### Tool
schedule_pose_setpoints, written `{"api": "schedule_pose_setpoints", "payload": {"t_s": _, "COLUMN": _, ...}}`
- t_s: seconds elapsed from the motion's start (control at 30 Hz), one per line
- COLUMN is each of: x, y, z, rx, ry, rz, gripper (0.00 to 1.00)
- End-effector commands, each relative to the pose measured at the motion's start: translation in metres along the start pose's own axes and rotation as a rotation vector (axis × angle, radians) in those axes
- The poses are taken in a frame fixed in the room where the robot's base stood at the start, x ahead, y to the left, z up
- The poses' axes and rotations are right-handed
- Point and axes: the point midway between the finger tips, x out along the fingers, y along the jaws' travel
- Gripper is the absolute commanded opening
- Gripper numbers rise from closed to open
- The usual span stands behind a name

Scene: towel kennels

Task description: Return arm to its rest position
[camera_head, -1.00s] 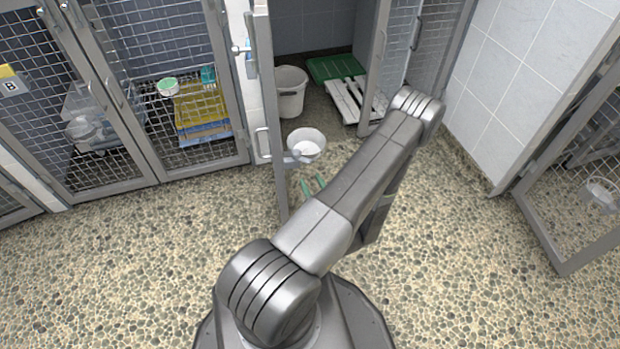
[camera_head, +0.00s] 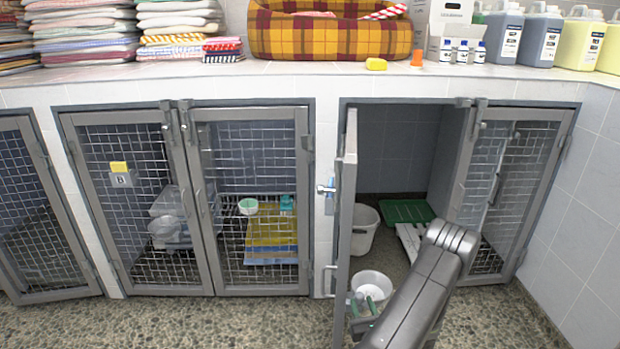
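My arm (camera_head: 420,290) rises from the bottom edge, right of centre, and bends at its elbow in front of the open kennel. My gripper (camera_head: 363,304) shows low, between the open kennel door (camera_head: 346,215) and my arm. Its two green fingertips are apart, with nothing seen between them. A white bowl (camera_head: 371,280) shows just above the fingertips, beside the open door; I cannot tell whether they touch. My forearm is mostly hidden behind the nearer arm link.
The open kennel holds a white bucket (camera_head: 361,229), a green mat (camera_head: 408,211) and a white slatted board (camera_head: 413,243). Shut mesh doors (camera_head: 140,200) stand left. The counter (camera_head: 280,72) above carries towels, a plaid pet bed (camera_head: 330,38) and bottles. Speckled floor (camera_head: 200,320) is clear at front left.

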Motion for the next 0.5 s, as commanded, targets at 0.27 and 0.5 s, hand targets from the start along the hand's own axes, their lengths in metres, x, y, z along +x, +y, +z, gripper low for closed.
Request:
{"api": "schedule_pose_setpoints", "payload": {"t_s": 0.27, "x": 0.035, "y": 0.0, "z": 0.0, "rx": 0.0, "ry": -0.001, "rz": 0.001, "gripper": 0.36}}
{"api": "schedule_pose_setpoints", "payload": {"t_s": 0.5, "x": 0.036, "y": 0.0, "z": 0.001, "rx": 0.002, "ry": -0.002, "rz": 0.016, "gripper": 0.36}}
